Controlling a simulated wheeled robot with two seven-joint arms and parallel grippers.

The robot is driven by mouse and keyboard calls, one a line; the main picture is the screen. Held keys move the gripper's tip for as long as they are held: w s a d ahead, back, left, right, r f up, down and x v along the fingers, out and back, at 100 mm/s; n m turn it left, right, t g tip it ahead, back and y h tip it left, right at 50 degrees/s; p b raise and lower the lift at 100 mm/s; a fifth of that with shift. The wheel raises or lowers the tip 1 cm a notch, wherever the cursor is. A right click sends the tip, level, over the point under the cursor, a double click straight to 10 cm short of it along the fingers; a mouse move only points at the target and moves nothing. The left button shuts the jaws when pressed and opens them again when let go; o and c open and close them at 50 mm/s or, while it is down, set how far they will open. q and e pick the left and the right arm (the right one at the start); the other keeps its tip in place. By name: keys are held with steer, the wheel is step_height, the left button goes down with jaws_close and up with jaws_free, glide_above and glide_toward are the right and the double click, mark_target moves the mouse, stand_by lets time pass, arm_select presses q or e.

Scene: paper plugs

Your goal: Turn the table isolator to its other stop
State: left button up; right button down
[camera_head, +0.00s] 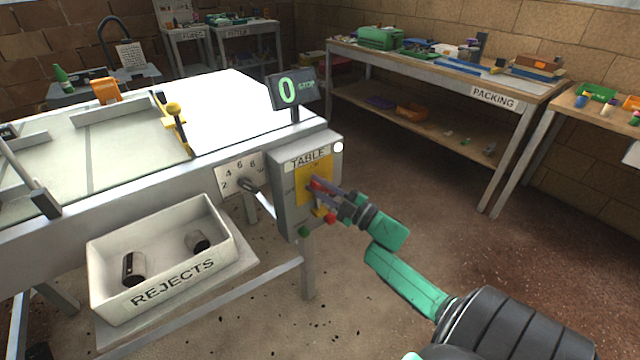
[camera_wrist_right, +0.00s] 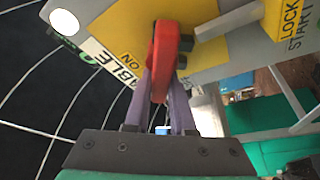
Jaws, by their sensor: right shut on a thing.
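The table isolator is a red handle (camera_head: 319,185) on a yellow plate (camera_head: 318,165), on the front of the grey box marked TABLE (camera_head: 284,190). My right gripper (camera_head: 322,190) reaches it from the right. In the right wrist view, the purple-grey fingers (camera_wrist_right: 163,88) are shut on the red handle (camera_wrist_right: 166,48), one on each side. The word ON shows on the yellow plate (camera_wrist_right: 110,25) left of the handle. Fingers partly hide the handle in the head view, so I cannot tell its exact angle there. My left gripper is not in view.
Below the handle are a green button (camera_head: 304,231) and a red one (camera_head: 330,218). A lever (camera_head: 258,196) by a numbered dial (camera_head: 238,176) is left of the box. The display (camera_head: 291,91) reads 0 STOP. A REJECTS bin (camera_head: 180,283) stands lower left. Floor to the right is open.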

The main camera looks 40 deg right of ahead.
steer(key=n, duration=0.1)
steer(key=n+g, duration=0.1)
steer(key=n, duration=0.3)
steer(key=shift+a+f+g+y+p, duration=0.15)
steer(key=shift+f+g+y+p, duration=0.2)
steer(key=shift+f+g+y, duration=0.05)
steer(key=shift+f+n+g+p, duration=0.3)
steer(key=shift+n+g, duration=0.2)
steer(key=shift+n, duration=0.8)
steer(key=shift+a, duration=0.1)
steer(key=c, duration=0.8)
jaws_free()
steer(key=shift+o, duration=0.2)
steer(key=v, duration=1.4)
steer(key=shift+s, duration=0.3)
steer(key=shift+r, duration=0.1)
